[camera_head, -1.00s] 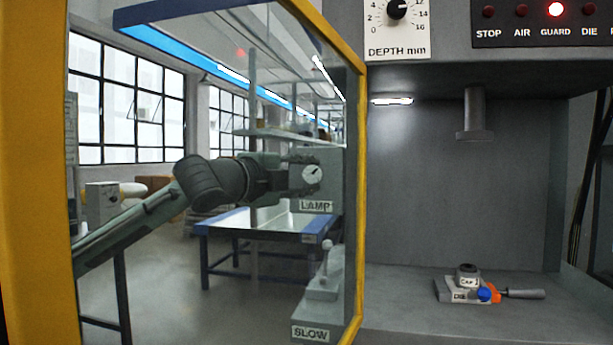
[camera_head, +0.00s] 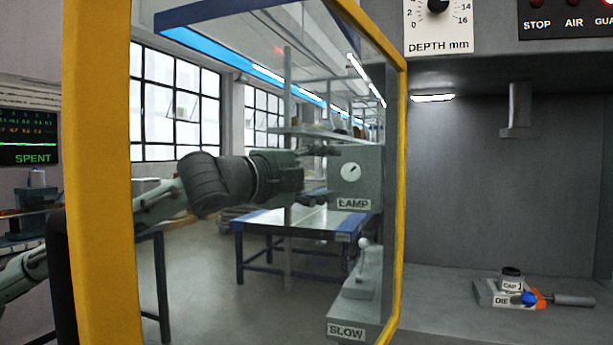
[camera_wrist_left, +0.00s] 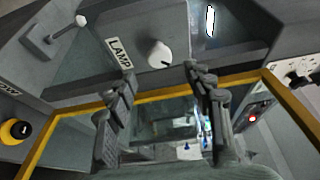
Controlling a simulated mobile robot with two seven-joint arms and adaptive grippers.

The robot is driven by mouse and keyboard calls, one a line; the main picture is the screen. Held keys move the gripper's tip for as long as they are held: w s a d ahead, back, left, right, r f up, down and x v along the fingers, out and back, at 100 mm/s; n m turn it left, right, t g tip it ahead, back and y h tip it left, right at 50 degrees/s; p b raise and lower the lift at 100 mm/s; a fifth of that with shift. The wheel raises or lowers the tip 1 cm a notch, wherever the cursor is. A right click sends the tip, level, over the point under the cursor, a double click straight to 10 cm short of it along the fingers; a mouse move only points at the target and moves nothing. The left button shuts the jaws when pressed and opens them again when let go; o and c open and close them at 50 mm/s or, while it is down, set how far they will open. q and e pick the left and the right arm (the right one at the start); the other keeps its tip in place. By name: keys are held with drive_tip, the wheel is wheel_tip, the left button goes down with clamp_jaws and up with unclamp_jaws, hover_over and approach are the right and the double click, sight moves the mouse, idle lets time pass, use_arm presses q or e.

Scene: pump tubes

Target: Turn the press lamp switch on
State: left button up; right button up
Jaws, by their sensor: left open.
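The press lamp switch is a round white knob (camera_head: 350,171) with a dark pointer slanting up and right. It sits on a grey box above the LAMP label (camera_head: 354,204). In the left wrist view the knob (camera_wrist_left: 160,54) is just beyond the fingertips, roughly between them. My left gripper (camera_head: 322,175) is open and empty, its fingers spread above and below the knob's level, short of it. Its fingers also show in the left wrist view (camera_wrist_left: 157,80). The press lamp (camera_head: 433,97) is a glowing strip inside the press. My right gripper is not in view.
A yellow-framed clear guard (camera_head: 402,200) stands in front of my left arm. A lever (camera_head: 363,255) above the SLOW label (camera_head: 346,331) is below the knob. The press bay holds a ram (camera_head: 519,110) and a die with a cap (camera_head: 512,283).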

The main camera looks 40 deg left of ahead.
use_arm(q)
drive_tip(key=s, duration=0.6)
drive_tip(key=shift+s+a, duration=0.2)
drive_tip(key=shift+a, duration=0.25)
